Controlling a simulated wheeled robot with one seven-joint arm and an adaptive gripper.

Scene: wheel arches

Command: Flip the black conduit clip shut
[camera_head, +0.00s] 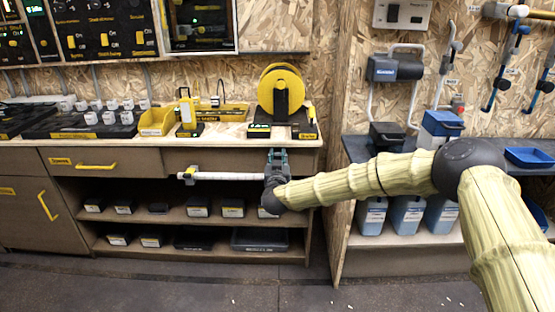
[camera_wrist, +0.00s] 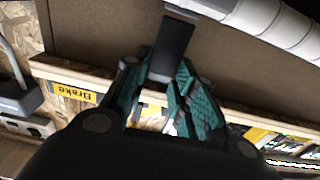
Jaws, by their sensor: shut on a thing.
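The black conduit clip (camera_wrist: 174,48) shows in the wrist view as a dark flat flap beside the white conduit (camera_wrist: 272,25). Its lower end lies between the teal fingers of my gripper (camera_wrist: 160,76), which is shut on it. In the head view the white ribbed conduit (camera_head: 230,176) runs level below the bench front. My gripper (camera_head: 277,155) is at its right end and points up, hiding the clip there.
The bench top (camera_head: 228,133) is just above my gripper, with a yellow reel (camera_head: 281,88) on it. Shelves with dark boxes (camera_head: 233,209) lie below. A chipboard partition (camera_head: 341,220) and blue-topped containers (camera_head: 440,125) stand to the right. The floor in front is mostly clear.

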